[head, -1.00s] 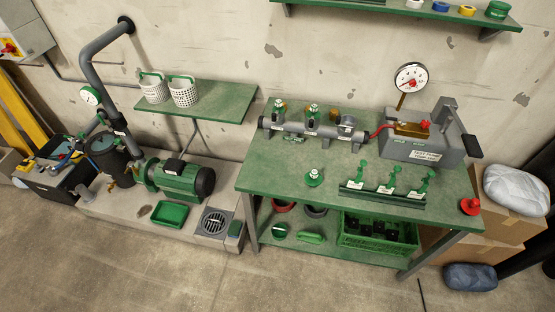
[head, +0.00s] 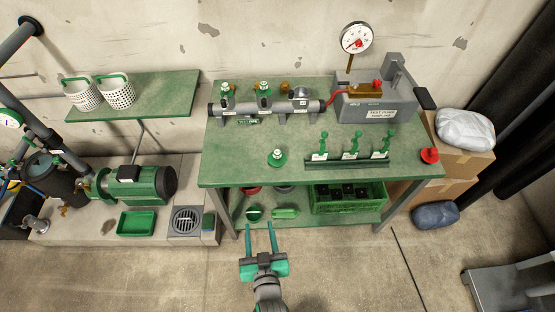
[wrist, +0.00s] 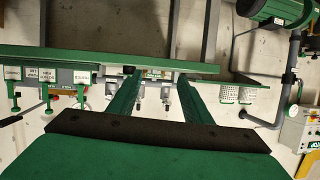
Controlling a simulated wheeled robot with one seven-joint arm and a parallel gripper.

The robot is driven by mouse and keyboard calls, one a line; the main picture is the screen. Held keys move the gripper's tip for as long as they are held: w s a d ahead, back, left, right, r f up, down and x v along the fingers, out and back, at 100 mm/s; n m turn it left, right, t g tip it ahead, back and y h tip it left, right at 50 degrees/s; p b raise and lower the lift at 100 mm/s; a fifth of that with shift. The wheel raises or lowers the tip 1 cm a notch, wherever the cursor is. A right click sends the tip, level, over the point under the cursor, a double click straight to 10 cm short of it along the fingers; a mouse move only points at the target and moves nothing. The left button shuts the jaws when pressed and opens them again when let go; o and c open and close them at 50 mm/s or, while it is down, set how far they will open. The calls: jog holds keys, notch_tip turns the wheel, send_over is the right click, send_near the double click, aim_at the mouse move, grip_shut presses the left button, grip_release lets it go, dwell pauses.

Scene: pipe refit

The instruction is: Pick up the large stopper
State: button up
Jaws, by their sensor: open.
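A green stopper (head: 277,157) with a pale label stands alone on the front middle of the green workbench (head: 225,165). A red knobbed piece (head: 429,155) sits at the bench's front right corner. No readable mark tells which one is the large stopper. My gripper (head: 260,228) is open and empty in front of the bench, lower than its top and below the green stopper in the picture. In the wrist view, both fingers of my gripper (wrist: 156,88) are apart with nothing held; that view looks upside down, and I cannot make out the stopper there.
A rack with several green-handled pieces (head: 350,160) stands right of the green stopper. A grey pipe manifold (head: 245,107) and a test pump (head: 375,105) stand behind. Under the bench are a green crate (head: 345,197) and small green items. Floor in front is clear.

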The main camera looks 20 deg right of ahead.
jog(key=w+d+r, duration=0.1)
jog(key=w+d, duration=0.4)
jog(key=w, duration=0.4)
jog(key=n, duration=0.1)
send_near(278, 156)
jog(key=shift+g+y, duration=0.3)
jog(key=x, duration=0.5)
jog(key=shift+r, duration=0.2)
jog(key=x, duration=0.4)
jog(key=shift+w, duration=0.3)
jog(key=shift+w+d+f, duration=0.25)
jog(key=shift+w, duration=0.2)
jog(key=shift+x, duration=2.5)
jog(key=shift+c, duration=0.3)
grip_shut()
